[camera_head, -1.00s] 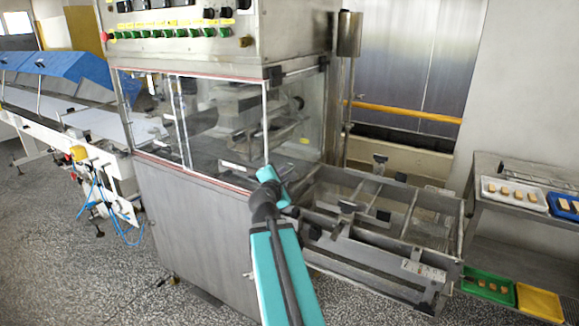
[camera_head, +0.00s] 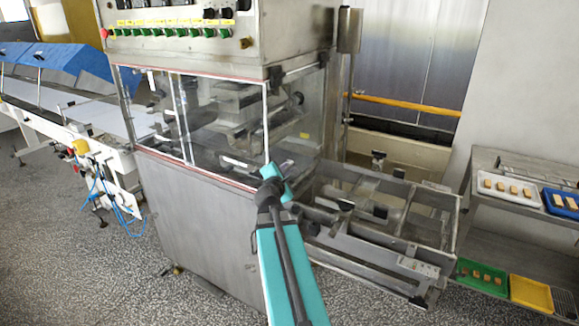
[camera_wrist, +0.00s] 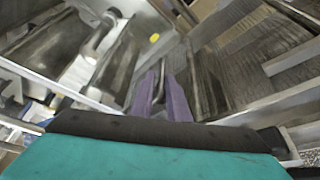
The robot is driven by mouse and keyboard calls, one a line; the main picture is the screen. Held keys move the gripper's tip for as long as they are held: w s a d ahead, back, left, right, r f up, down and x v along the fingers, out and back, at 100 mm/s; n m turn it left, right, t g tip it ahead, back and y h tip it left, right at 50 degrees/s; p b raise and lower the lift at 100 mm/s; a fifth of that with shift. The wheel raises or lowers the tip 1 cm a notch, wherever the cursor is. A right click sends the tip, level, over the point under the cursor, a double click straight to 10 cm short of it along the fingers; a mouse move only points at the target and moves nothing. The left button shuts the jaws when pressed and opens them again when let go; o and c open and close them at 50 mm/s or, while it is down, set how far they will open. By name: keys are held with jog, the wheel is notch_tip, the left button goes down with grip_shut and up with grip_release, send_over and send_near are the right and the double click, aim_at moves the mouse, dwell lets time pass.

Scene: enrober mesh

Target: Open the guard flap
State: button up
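The guard flap looks like the clear panel (camera_head: 228,125) in a thin pale and red frame on the machine's front, below the control box. It looks closed. Another clear pane (camera_head: 305,115) covers the machine's right side. My gripper (camera_head: 287,170) is close to the lower right corner of the front panel, partly hidden by my own wrist. In the wrist view its two purple fingers (camera_wrist: 161,90) are close together against clear panes and metal parts. Contact with the flap cannot be made out, nor whether the fingers are open or shut.
A metal frame (camera_head: 425,262) with crossbars juts out right of the machine. A shelf rack at the right holds white (camera_head: 508,196), blue (camera_head: 562,212), green (camera_head: 465,282) and yellow (camera_head: 532,294) trays. A conveyor (camera_head: 90,112) with blue covers stands left. The speckled floor in front is open.

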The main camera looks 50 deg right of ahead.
jog(key=shift+x, duration=1.15)
grip_shut()
